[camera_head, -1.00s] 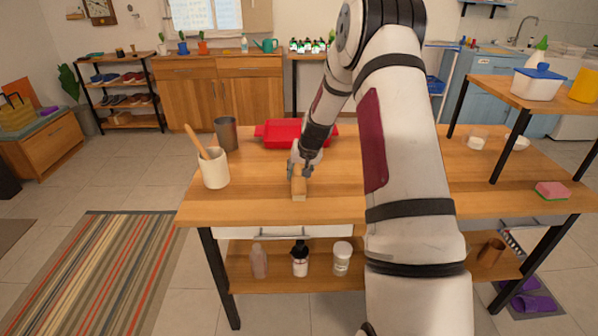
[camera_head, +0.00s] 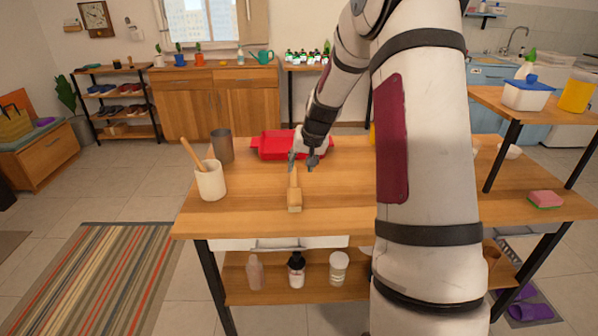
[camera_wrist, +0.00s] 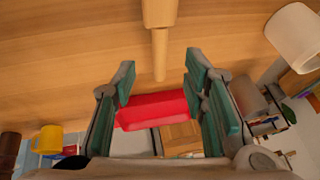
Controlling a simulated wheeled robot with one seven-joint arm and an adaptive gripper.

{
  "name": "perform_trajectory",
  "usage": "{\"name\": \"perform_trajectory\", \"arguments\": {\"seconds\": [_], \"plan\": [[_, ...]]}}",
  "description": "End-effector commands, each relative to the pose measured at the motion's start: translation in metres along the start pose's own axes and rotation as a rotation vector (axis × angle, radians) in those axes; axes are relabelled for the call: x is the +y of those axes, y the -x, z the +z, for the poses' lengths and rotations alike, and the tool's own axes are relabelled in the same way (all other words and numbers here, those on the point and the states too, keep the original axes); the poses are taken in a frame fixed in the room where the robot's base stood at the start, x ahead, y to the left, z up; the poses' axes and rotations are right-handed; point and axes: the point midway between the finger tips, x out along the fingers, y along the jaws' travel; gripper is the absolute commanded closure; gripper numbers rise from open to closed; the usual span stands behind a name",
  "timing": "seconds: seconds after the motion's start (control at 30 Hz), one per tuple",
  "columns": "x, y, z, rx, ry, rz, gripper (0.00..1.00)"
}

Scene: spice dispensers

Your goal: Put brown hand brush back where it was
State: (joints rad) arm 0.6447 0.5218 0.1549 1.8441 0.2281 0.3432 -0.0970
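The brown hand brush (camera_head: 294,196) lies on the wooden table, its block end toward the front edge and its narrow handle pointing to the back. My gripper (camera_head: 302,163) is just behind the handle's far end, apart from the brush. In the wrist view the brush (camera_wrist: 160,40) shows at the top centre, its handle pointing between the fingers. My gripper there (camera_wrist: 160,90) has its two green-padded fingers wide apart with nothing between them.
A red tray (camera_head: 272,145) stands behind my gripper. A white crock (camera_head: 211,182) with a wooden utensil and a grey metal cup (camera_head: 222,146) stand to the left. A pink-and-green sponge (camera_head: 545,200) lies at the right. The table (camera_head: 250,205) around the brush is clear.

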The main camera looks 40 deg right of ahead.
Motion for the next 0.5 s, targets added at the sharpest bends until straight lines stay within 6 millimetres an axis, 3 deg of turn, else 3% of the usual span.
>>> {"name": "perform_trajectory", "arguments": {"seconds": [0.17,0.27,0.37,0.5], "plan": [[-0.005,0.017,0.002,-0.002,0.012,-0.002,0.60],[-0.023,0.040,0.012,-0.014,0.050,-0.005,0.60],[-0.048,0.077,0.034,-0.037,0.112,-0.009,0.60],[-0.080,0.138,0.079,-0.076,0.213,-0.012,0.60]]}}
